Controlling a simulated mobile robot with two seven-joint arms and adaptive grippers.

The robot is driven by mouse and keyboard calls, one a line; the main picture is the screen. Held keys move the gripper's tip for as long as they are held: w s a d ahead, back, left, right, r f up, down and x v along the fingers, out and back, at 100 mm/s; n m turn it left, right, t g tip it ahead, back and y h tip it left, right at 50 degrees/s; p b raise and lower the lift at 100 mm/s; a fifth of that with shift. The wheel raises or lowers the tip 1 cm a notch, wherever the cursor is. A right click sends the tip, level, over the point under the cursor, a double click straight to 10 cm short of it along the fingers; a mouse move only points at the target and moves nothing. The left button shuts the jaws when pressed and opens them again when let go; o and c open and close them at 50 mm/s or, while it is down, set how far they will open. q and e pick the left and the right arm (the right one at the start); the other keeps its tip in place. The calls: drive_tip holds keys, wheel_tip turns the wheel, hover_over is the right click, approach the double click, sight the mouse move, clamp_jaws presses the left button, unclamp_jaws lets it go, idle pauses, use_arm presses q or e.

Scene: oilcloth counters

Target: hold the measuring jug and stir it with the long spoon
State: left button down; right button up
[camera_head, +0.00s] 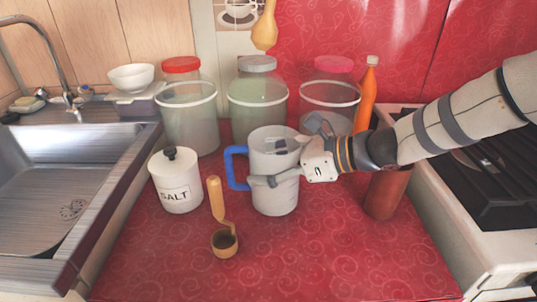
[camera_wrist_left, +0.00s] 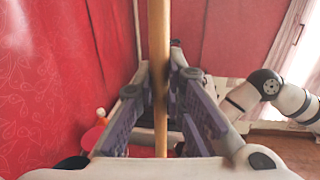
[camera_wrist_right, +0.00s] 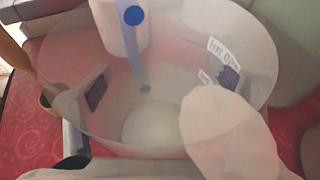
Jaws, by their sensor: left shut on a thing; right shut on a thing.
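The measuring jug (camera_head: 270,204), pale and see-through with a blue handle (camera_head: 236,167) on its left, stands upright on the red counter. My right gripper (camera_head: 283,152) comes from the right and is shut on the jug's body. The right wrist view looks through the jug (camera_wrist_right: 145,120) between the fingers. The long wooden spoon (camera_head: 265,27) hangs bowl-down at the top of the head view, above the jug and apart from it. My left gripper (camera_wrist_left: 160,112) is shut on its handle (camera_wrist_left: 159,60); this gripper is outside the head view.
Several lidded canisters (camera_head: 188,122) stand behind the jug. A salt pot (camera_head: 176,190) and a wooden scoop (camera_head: 224,243) are to its left. An orange bottle (camera_head: 366,95) and a reddish-brown cylinder (camera_head: 385,195) are at right. The sink (camera_head: 50,190) and stove flank the counter; its front is clear.

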use_arm(q)
drive_tip(key=f, duration=0.3)
drive_tip(key=a+f+h, duration=0.1)
drive_tip(key=f, duration=0.3)
drive_tip(key=f+h, duration=0.1)
drive_tip(key=f, duration=0.2)
drive_tip(key=shift+s+a+f, duration=0.25)
drive_tip(key=shift+a+f, duration=0.15)
wheel_tip(320, 180, down, 18)
drive_tip(key=shift+f, duration=0.2)
drive_tip(key=shift+d, duration=0.1)
idle(0.4)
